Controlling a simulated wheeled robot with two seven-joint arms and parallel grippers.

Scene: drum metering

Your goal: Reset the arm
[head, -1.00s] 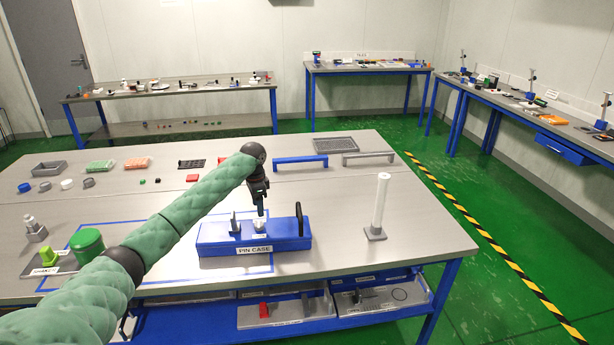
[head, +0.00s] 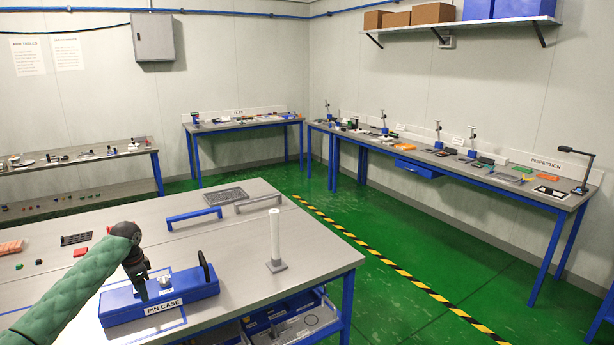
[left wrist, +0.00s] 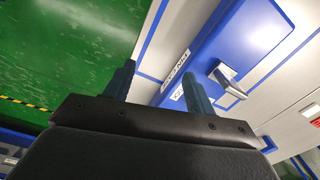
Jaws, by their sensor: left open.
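My left arm, in a green padded sleeve, comes in from the left in the head view. My left gripper (head: 140,290) points down over the blue block labelled PIN CASE (head: 190,296). In the left wrist view its two dark fingers (left wrist: 158,92) are apart with nothing between them. The blue case (left wrist: 255,35) shows there beyond the fingers, with a metal lever-like part (left wrist: 228,80) on it close to the right finger. I cannot tell whether that finger touches it. My right gripper is in neither view.
The grey table (head: 240,240) holds a white post on a base (head: 275,240), a blue handle bar (head: 194,217) and a dark grid tray (head: 226,196). Side benches line the walls, one marked INSPECTION (head: 560,165). Green floor with a striped line (head: 385,262) lies open at right.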

